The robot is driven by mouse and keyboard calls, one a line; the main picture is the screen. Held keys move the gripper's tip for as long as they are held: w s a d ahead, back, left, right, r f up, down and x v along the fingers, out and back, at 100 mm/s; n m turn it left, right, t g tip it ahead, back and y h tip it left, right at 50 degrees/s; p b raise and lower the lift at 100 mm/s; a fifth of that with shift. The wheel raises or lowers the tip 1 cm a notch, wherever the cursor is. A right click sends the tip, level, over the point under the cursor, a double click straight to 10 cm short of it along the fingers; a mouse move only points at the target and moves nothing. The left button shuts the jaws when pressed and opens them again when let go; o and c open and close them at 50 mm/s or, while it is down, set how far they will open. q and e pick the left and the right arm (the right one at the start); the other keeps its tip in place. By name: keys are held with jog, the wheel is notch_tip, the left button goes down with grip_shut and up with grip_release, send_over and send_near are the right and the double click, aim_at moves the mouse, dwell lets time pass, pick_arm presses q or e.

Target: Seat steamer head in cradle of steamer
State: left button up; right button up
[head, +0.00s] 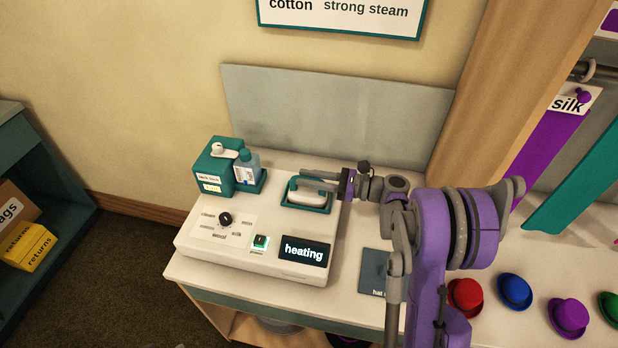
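The steamer (255,248) is a white console on the table, with a dial, a lit green power switch and a display reading "heating". The steamer head (308,197), pale with a teal handle, is at the teal-rimmed cradle (305,208) on the console's right rear. It looks level and within the rim, but I cannot tell if it rests fully down. My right gripper (342,185) comes in from the right at the handle's right end. Its fingers are too small and overlapped to show whether they grip the handle. My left gripper is out of view.
A teal tank (214,167) and a small bottle (246,168) stand at the console's left rear. A grey panel (340,120) rises behind. A blue-grey mat (373,270) lies right of the console, partly behind my arm. Several small coloured hats (515,291) sit farther right.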

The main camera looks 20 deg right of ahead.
jog(key=o, duration=0.4)
jog(key=b+v, duration=0.1)
jog(key=v, duration=0.6)
jog(key=shift+s+d, duration=0.2)
